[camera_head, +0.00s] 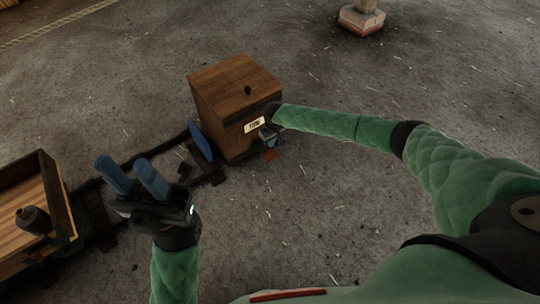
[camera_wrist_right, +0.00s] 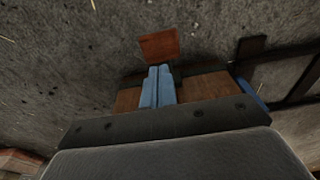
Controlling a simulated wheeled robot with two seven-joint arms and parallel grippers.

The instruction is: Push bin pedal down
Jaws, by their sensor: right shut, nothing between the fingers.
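The bin (camera_head: 222,82) is a brown wooden box with a dark knob on its lid and a white label on its front. Its red-brown pedal (camera_head: 269,155) sticks out low at the front; it also shows in the right wrist view (camera_wrist_right: 160,45). My right gripper (camera_head: 268,141) is shut and empty, in front of the bin and right by the pedal. In the right wrist view its blue fingertips (camera_wrist_right: 159,68) are together at the pedal's near edge; I cannot tell whether they touch. My left gripper (camera_head: 122,161) is open and empty, left of the bin.
A wooden tray or cart (camera_head: 62,200) with a dark object in it stands at the left. Dark rails (camera_head: 95,205) run on the floor between it and the bin. A blue disc-like part (camera_head: 200,141) is at the bin's left side. A post base (camera_head: 361,20) stands far back; floor to the right is clear.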

